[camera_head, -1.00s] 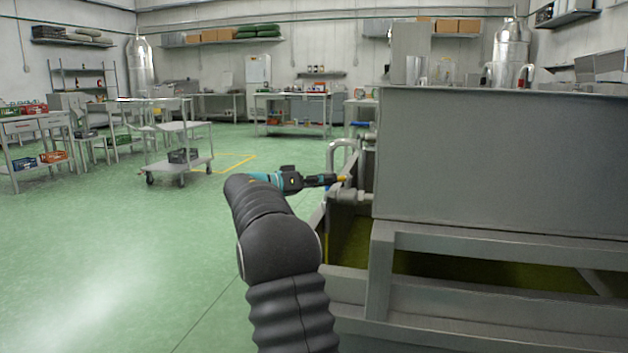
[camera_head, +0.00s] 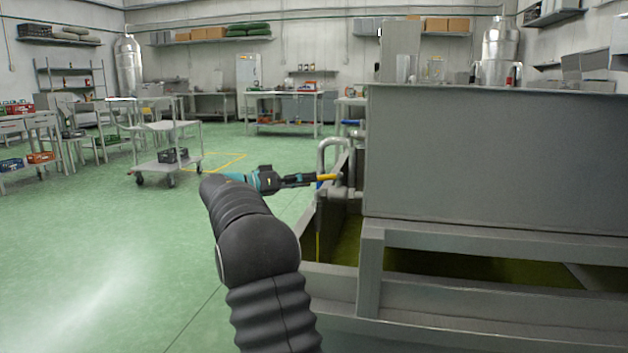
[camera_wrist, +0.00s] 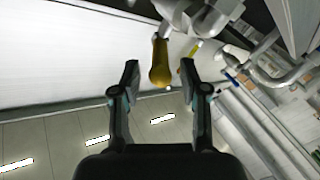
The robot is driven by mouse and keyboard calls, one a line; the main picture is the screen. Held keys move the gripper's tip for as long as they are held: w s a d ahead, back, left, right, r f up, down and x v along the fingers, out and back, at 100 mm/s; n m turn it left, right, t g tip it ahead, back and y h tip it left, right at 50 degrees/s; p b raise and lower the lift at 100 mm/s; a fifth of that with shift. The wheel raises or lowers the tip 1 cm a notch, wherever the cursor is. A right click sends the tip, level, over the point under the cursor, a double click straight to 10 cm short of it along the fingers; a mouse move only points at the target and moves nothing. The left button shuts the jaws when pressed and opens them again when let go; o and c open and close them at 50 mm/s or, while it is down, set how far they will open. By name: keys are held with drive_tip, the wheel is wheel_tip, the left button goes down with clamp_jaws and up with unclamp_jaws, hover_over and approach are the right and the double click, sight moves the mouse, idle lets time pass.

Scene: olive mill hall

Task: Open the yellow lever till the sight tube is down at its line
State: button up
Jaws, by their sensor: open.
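The yellow lever (camera_head: 327,177) sticks out from the pipework at the left end of the grey steel tank (camera_head: 480,155). In the wrist view the lever's yellow handle (camera_wrist: 160,64) lies between my gripper's two fingers, nearer the left one, with a gap visible on both sides. My gripper (camera_wrist: 159,78) is open; it also shows in the head view (camera_head: 310,180), with its tips close to the lever. I cannot make out the sight tube or its line for certain. A thin yellow upright strip (camera_head: 318,240) shows below the lever.
A curved grey pipe (camera_head: 331,141) rises just behind the lever. The tank's frame (camera_head: 372,275) stands close to the right of my arm. A trolley (camera_head: 165,165) stands to the left. The green floor between is clear.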

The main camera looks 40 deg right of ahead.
drive_tip(key=v, duration=0.9)
drive_tip(key=shift+d+r, duration=0.1)
